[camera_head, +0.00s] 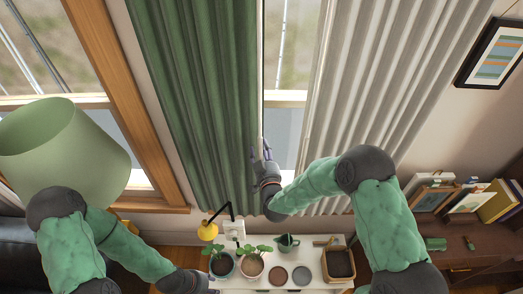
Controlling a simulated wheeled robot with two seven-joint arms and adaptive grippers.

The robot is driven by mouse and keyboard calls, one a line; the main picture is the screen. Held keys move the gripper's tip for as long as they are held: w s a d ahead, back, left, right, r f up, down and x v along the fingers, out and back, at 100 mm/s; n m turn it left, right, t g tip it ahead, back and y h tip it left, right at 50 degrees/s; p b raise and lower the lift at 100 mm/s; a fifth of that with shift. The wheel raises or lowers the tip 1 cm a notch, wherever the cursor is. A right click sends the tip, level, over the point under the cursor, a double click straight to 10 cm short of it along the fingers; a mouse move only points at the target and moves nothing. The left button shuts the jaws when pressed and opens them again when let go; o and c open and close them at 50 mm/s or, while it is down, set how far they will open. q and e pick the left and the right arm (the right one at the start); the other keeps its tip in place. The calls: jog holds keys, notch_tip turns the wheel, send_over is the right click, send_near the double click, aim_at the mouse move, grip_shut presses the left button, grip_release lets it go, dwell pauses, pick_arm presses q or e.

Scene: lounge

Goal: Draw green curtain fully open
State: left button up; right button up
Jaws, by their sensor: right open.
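The green curtain (195,90) hangs in folds at the centre left, covering part of the window behind it. Its right edge hangs near a narrow gap of bare window. My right gripper (262,152) is open at the lower part of this right edge, its fingers pointing up. Whether it touches the cloth I cannot tell. My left gripper (212,289) is low at the bottom edge of the picture, beside the white cabinet and away from the curtain. Its fingers are mostly cut off, so their opening is unclear.
A pale curtain (375,70) hangs right of the gap. A white cabinet (300,245) below bears potted plants (250,265), a yellow lamp (208,230), a watering can (287,243) and a wooden box (338,263). A green lampshade (65,150) stands left; a bookshelf (460,240) stands right.

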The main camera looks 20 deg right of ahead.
jog(key=shift+w, duration=0.1)
grip_shut()
jog(key=w+a+b, duration=0.1)
jog(key=a+b, duration=0.1)
jog(key=a, duration=0.3)
jog(key=w+a+b, duration=0.2)
jog(key=a, duration=0.3)
jog(key=w+a+b, duration=0.1)
jog(key=a+b, duration=0.1)
jog(key=a, duration=0.4)
jog(key=shift+w+a, duration=0.1)
jog(key=shift+w, duration=0.15)
jog(key=shift+w+a, duration=0.2)
jog(key=shift+a, duration=0.45)
grip_release()
jog(key=shift+r, duration=0.1)
jog(key=shift+w+a, duration=0.1)
jog(key=shift+a, duration=0.1)
jog(key=shift+d, duration=0.1)
